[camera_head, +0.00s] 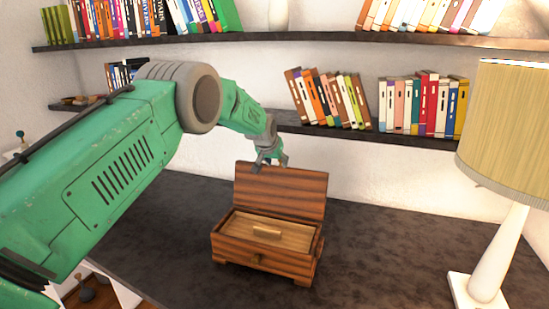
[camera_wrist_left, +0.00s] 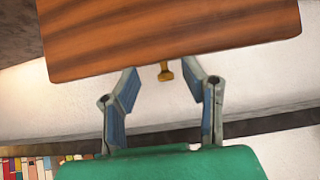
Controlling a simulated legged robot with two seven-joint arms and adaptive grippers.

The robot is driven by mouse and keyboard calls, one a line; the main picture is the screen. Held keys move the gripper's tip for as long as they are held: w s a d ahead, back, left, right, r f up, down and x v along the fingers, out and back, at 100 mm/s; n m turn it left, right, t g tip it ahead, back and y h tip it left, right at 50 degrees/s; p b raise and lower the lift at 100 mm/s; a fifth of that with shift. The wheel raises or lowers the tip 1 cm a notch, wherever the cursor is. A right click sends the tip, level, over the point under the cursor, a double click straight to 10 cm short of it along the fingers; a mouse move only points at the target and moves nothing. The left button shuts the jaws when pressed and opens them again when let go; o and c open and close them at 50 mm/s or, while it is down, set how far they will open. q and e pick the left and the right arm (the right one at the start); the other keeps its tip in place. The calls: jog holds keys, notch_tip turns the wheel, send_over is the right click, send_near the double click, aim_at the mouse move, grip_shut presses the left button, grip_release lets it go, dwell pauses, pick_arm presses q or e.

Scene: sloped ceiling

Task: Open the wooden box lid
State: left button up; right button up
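The wooden box (camera_head: 265,258) stands on the dark desk with its striped brown lid (camera_head: 281,190) raised, roughly upright at the back. My left gripper (camera_head: 271,162) is at the lid's upper left edge. In the left wrist view the lid (camera_wrist_left: 170,35) fills the top, and a small brass knob (camera_wrist_left: 165,71) at its edge lies between the open fingers (camera_wrist_left: 163,80), with gaps visible on both sides. My right gripper is not in view.
A lamp with a pleated shade (camera_head: 508,130) and white base stands at the right of the desk (camera_head: 375,260). Shelves with books (camera_head: 330,99) run along the wall behind and above. The desk right of the box is clear.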

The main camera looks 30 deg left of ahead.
pick_arm(q)
jog(key=v, duration=1.1)
jog(key=shift+s+r, duration=0.25)
jog(key=shift+r, duration=0.1)
jog(key=shift+a, duration=0.1)
jog(key=shift+f, duration=0.15)
